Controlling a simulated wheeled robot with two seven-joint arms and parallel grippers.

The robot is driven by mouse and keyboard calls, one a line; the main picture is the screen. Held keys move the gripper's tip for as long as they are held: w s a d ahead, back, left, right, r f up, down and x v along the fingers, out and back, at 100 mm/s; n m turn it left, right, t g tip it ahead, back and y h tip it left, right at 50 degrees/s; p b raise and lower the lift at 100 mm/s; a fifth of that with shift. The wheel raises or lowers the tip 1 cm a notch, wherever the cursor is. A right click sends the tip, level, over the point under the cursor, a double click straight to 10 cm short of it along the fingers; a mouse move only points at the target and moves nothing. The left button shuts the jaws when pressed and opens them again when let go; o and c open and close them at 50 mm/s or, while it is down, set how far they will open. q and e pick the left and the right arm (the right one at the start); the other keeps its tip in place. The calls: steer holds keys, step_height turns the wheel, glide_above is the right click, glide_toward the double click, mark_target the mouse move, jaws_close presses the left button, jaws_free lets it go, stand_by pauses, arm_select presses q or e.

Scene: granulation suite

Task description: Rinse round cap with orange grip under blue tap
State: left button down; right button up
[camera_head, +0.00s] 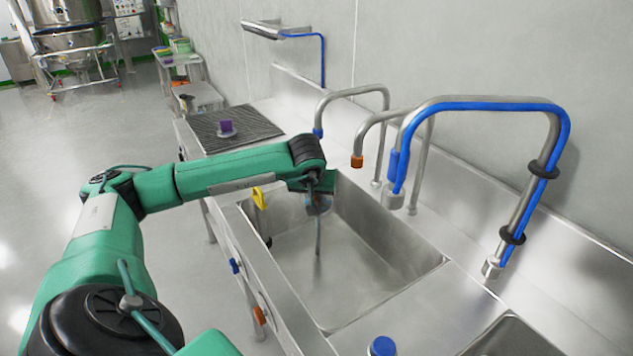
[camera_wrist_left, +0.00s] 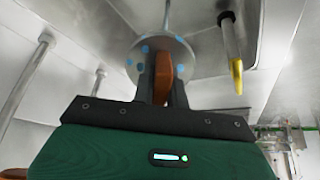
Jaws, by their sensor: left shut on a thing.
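In the head view the cap (camera_head: 318,208) shows just below the gripper. A thin grey rod-like line (camera_head: 318,238) runs down from it; I cannot tell if it is a stem or water. The small blue-tipped tap (camera_head: 318,131) stands behind and above the gripper, apart from it. My right gripper is not in view.
An orange-tipped tap (camera_head: 357,161) and a large tap with a blue hose (camera_head: 566,130) stand along the wall. A yellow handle (camera_head: 259,197) sits at the basin's left edge. A blue-capped item (camera_head: 382,347) is in front.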

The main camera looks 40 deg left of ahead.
arm_select(q)
steer(key=s+r, duration=0.1)
steer(key=s+d+r, duration=0.1)
steer(key=s+d+r+p, duration=0.1)
steer(key=s, duration=0.1)
steer(key=shift+d+r, duration=0.25)
steer(key=shift+r, duration=0.15)
stand_by(0.4)
